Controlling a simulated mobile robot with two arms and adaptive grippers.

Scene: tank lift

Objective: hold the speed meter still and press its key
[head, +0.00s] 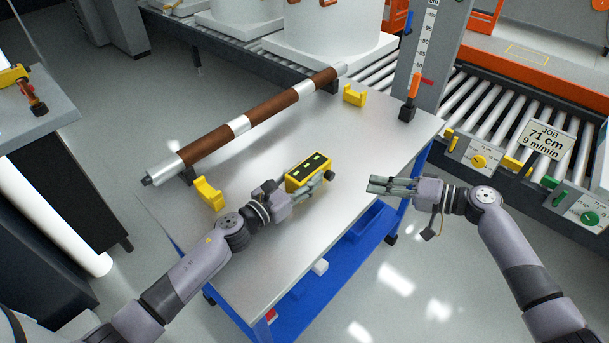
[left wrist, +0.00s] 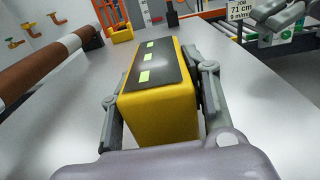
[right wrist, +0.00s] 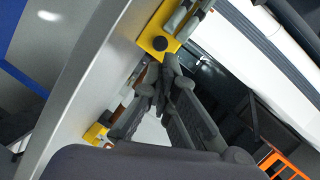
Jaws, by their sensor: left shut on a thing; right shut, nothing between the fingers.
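The speed meter is a yellow box (head: 308,165) with a black top and green display marks. It sits on or just above the grey table, and I cannot tell which. My left gripper (head: 303,184) is shut on it; in the left wrist view its fingers (left wrist: 158,88) flank the yellow body (left wrist: 160,118). A dark round knob (head: 329,175) shows at the meter's right end, perhaps the key; it also shows in the right wrist view (right wrist: 160,43). My right gripper (head: 372,187) is shut and empty, to the right of the knob and apart from it. It also shows in the right wrist view (right wrist: 167,80).
A brown and silver roller (head: 268,116) lies along the table's (head: 280,270) back. A gauge post (head: 430,60) stands at the right corner. A sign (head: 545,138) reads 71 cm, 9 m/min.

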